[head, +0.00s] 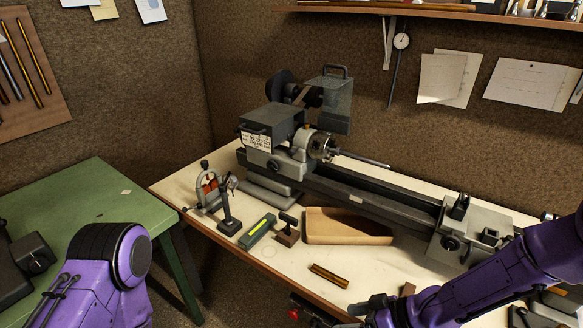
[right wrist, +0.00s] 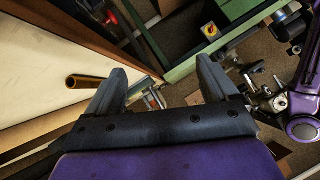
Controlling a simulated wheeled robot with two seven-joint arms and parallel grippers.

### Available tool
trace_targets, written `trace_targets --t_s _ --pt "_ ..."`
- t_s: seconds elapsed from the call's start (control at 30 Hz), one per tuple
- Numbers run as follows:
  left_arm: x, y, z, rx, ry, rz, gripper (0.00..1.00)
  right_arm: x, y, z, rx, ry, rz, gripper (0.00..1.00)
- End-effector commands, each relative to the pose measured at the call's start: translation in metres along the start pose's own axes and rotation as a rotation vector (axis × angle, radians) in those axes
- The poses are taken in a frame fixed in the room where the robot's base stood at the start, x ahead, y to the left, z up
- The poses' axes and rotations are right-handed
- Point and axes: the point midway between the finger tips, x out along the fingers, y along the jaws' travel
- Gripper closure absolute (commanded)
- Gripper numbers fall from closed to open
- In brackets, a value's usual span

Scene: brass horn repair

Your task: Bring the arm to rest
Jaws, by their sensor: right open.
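My right arm comes in from the right in the head view, and its dark gripper (head: 372,306) is low over the front edge of the workbench. In the right wrist view the two fingers of this gripper (right wrist: 162,78) stand wide apart with nothing between them. A brass tube piece (head: 328,275) lies on the bench, up and left of the gripper in the head view. A brass tube (right wrist: 88,82) also shows left of the fingers in the right wrist view. My left arm shows at the lower left, but its gripper is out of view.
A lathe (head: 345,185) fills the back of the bench. A shallow tan tray (head: 348,238), a green block (head: 258,228) and small stands sit before it. A green table (head: 85,215) stands at left. Bench surface left of the brass piece is clear.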

Motion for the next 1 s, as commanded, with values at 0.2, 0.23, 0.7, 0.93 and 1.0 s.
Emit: trace_targets --t_s 0.2,0.23,0.7,0.93,1.0 --pt "0.016 0.002 0.006 0.000 0.000 0.000 0.62 0.022 0.002 0.029 0.170 0.026 0.031 0.13" --pt "0.019 0.002 0.007 0.000 0.000 0.000 0.62 0.025 0.003 0.035 0.200 0.030 0.039 0.13" --pt "0.089 0.008 0.037 0.000 0.000 0.000 0.62 0.063 0.048 0.239 0.878 0.032 0.617 0.13" --pt "0.114 0.010 0.047 0.000 0.000 0.000 0.62 0.006 0.052 0.354 1.002 -0.074 1.124 0.13" --pt "0.115 0.010 0.047 0.000 0.000 0.000 0.62 -0.005 0.050 0.365 1.003 -0.090 1.189 0.13"
